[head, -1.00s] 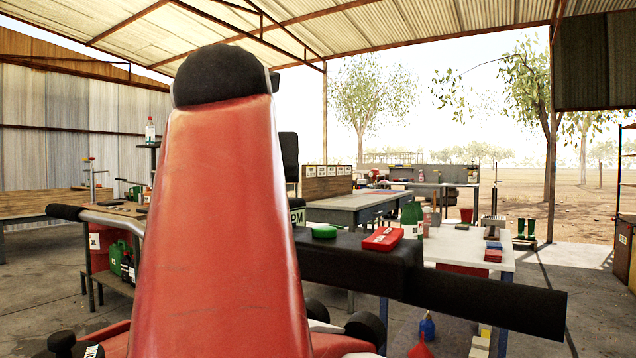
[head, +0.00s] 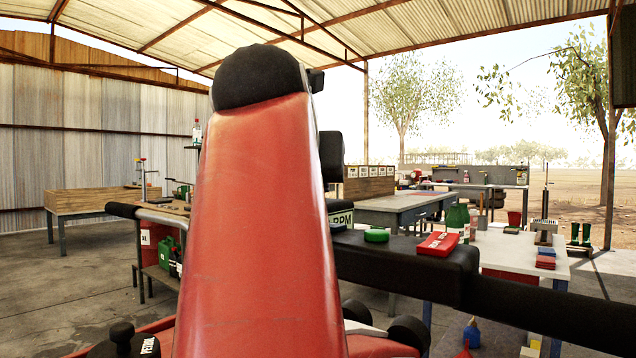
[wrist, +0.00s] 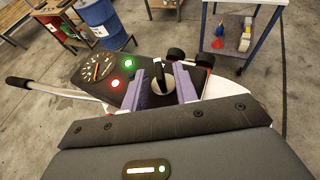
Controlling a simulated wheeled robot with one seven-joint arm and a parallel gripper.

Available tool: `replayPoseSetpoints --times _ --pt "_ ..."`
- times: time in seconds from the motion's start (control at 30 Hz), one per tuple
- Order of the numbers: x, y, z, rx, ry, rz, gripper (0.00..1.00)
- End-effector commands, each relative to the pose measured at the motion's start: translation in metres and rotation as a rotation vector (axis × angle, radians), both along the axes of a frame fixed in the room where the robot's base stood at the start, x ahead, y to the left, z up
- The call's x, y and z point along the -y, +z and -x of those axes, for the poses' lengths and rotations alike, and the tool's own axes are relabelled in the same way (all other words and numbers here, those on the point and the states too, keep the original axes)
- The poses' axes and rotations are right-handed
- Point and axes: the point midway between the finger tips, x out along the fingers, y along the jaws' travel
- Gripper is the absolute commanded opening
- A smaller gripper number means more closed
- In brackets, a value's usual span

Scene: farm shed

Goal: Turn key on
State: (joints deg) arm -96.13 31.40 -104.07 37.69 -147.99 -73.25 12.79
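In the wrist view, a dark control panel (wrist: 132,84) on a machine carries a round gauge, a green light (wrist: 129,65), a red light (wrist: 115,84) and a pale round key switch (wrist: 158,88). A black key (wrist: 159,70) stands up from the switch. My gripper (wrist: 160,78) is open, its two purple fingers on either side of the key with gaps showing; contact with the key is not evident. In the head view, the machine's RPM label (head: 341,219) shows, but the key and my gripper are hidden.
The machine's black handle grips stick out left (wrist: 17,82) in the wrist view and right (head: 550,312) in the head view. A white table (head: 515,247) with bottles and small items stands beyond. A blue drum (wrist: 101,24) stands nearby. Concrete floor is open at left.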

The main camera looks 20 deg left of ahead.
Motion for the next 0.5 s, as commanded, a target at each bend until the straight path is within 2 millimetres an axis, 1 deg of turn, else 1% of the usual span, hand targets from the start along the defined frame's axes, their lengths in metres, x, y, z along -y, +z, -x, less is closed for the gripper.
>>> replayPoseSetpoints --times 0.3,0.4,0.5 --pt "0.01 0.02 0.048 0.002 0.003 0.001 0.29" --pt "0.013 0.024 0.058 0.001 0.002 0.0 0.29" --pt "0.014 0.027 0.064 0.001 0.001 -0.001 0.29"
